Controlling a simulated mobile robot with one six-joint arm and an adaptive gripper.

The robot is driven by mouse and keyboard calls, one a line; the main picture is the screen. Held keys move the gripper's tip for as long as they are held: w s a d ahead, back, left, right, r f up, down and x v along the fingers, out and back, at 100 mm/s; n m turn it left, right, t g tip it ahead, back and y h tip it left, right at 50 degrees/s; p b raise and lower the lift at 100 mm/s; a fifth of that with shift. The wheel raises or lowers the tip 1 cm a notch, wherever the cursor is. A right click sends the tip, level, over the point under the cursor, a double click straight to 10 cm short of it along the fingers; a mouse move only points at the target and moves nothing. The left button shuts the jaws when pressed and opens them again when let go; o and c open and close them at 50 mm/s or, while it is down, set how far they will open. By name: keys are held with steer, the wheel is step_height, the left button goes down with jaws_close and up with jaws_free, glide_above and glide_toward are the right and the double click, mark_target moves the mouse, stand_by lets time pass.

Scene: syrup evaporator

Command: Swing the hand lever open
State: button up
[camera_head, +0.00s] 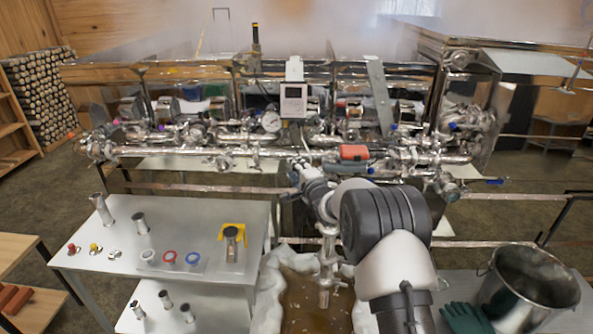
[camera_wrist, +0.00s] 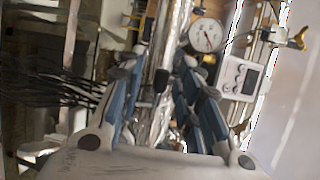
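My gripper (camera_head: 299,168) is at the shiny pipework of the evaporator front, left of an orange-red handle-like part (camera_head: 354,152). In the wrist view my gripper (camera_wrist: 158,72) has its two blue-grey fingers apart. A bright pipe (camera_wrist: 177,35) runs between them, and a small dark rounded end (camera_wrist: 161,80) shows in the gap; it may be the lever's tip. Contact with the fingers cannot be told. The hand lever is not clearly made out in the head view, where my gripper and arm cover part of the pipework. A blue-handled valve (camera_head: 494,181) is farther right.
A white display box (camera_head: 293,101) and a round gauge (camera_head: 271,122) sit just above my gripper. A steel table (camera_head: 185,212) with small cups and rings stands at the left. A steel bucket (camera_head: 530,280) and green glove (camera_head: 466,317) lie at the right. Steam hangs above the pans.

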steer(key=shift+w+a, duration=0.1)
jaws_close()
stand_by(0.4)
stand_by(0.4)
